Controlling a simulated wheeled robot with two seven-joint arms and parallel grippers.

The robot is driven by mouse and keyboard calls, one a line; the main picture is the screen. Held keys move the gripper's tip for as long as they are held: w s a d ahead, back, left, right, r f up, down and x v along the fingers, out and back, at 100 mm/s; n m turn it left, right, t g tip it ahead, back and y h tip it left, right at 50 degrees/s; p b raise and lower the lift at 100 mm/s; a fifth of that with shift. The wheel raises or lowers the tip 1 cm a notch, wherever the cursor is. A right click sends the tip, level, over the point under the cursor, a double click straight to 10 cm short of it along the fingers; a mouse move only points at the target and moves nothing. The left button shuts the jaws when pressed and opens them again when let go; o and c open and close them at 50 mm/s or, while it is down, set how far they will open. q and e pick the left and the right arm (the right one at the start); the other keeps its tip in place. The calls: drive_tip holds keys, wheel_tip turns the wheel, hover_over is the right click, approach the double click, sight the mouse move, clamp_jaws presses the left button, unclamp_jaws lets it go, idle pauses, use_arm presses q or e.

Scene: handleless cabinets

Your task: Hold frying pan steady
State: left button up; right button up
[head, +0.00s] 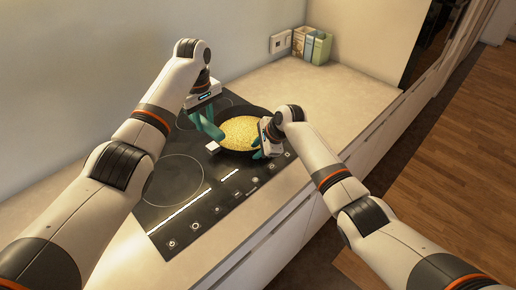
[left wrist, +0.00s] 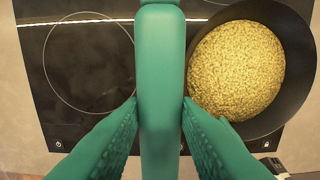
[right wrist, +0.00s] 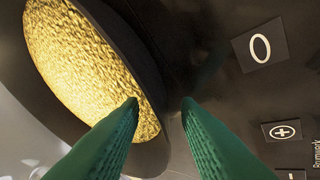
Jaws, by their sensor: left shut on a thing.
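The dark frying pan (head: 224,149) sits on the black cooktop at its far right part, filled with yellow grainy food (head: 240,131). It also shows in the left wrist view (left wrist: 296,60). My right gripper (head: 264,152) is at the pan's near right edge. In the right wrist view its fingertips (right wrist: 158,102) are apart, one over the pan's side and one outside it. I cannot tell whether they touch the pan. I see no pan handle.
The cooktop (head: 172,205) has an empty ring on the left and marked controls along its near edge. Several small cartons (head: 317,46) and a wall socket (head: 280,42) are at the back. The counter (head: 320,90) right of the cooktop is clear.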

drive_tip(key=shift+f, duration=0.1)
clamp_jaws()
idle(1.9)
